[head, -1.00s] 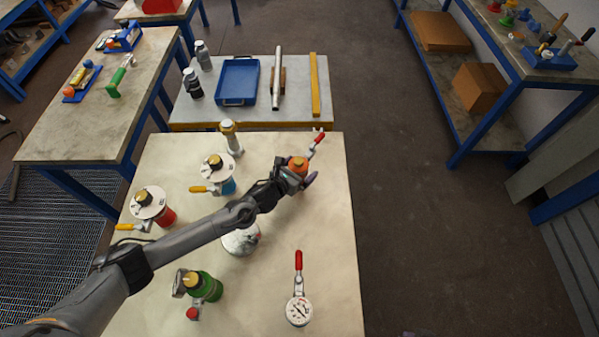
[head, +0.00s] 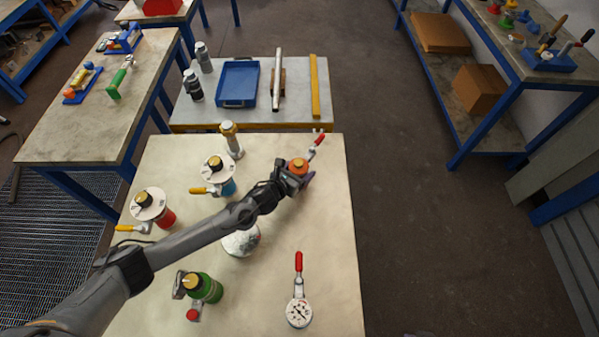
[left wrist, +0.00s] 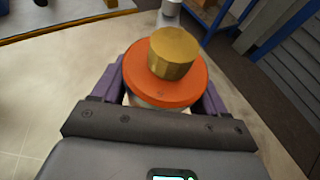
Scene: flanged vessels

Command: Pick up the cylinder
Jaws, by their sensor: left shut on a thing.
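My left gripper (head: 298,174) is shut on an orange-flanged vessel with a brass cap (head: 298,165), near the right edge of the pale table. In the left wrist view the vessel's orange flange (left wrist: 150,88) and brass cap fill the middle, with a purple finger on each side. A pale body shows just under the flange; the rest is hidden by the gripper. The vessel looks upright, and I cannot tell whether its base touches the table. A red-handled part (head: 317,141) shows just beyond it. My right gripper is not in view.
On the pale table (head: 335,230) stand a red vessel (head: 165,216), a blue vessel (head: 229,187), a green cylinder (head: 210,289), a brass-topped fitting (head: 231,140), a silvery round thing (head: 241,242) and a gauge (head: 299,313). A blue tray (head: 238,82) lies behind.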

